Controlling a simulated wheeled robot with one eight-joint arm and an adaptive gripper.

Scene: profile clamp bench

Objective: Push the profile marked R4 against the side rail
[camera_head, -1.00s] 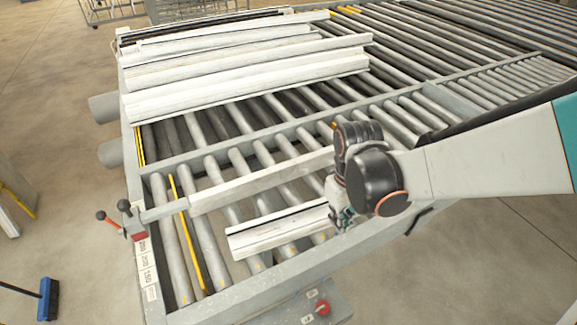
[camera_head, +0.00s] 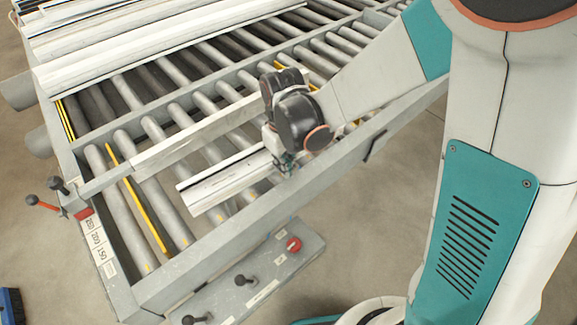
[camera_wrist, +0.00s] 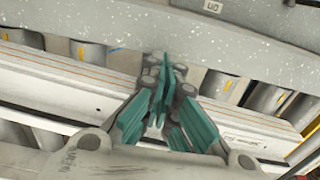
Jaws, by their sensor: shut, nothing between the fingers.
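A short pale profile (camera_head: 222,187) with a dark groove lies on the rollers, between a long light bar (camera_head: 180,146) and the grey speckled near rail (camera_head: 250,219). I cannot read a mark R4 on it. My gripper (camera_head: 285,167) is shut and empty at the profile's right part, hiding its right end. In the wrist view my fingertips (camera_wrist: 166,75) are in front of the profile (camera_wrist: 60,80). Rollers show between the profile and the speckled rail (camera_wrist: 120,22), so they are apart. I cannot tell if my fingers touch the profile.
Several long white profiles (camera_head: 150,48) lie on the rollers at the back left. A yellow strip (camera_head: 138,202) runs between rollers on the left. A control panel with a red knob (camera_head: 293,244) is in front.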

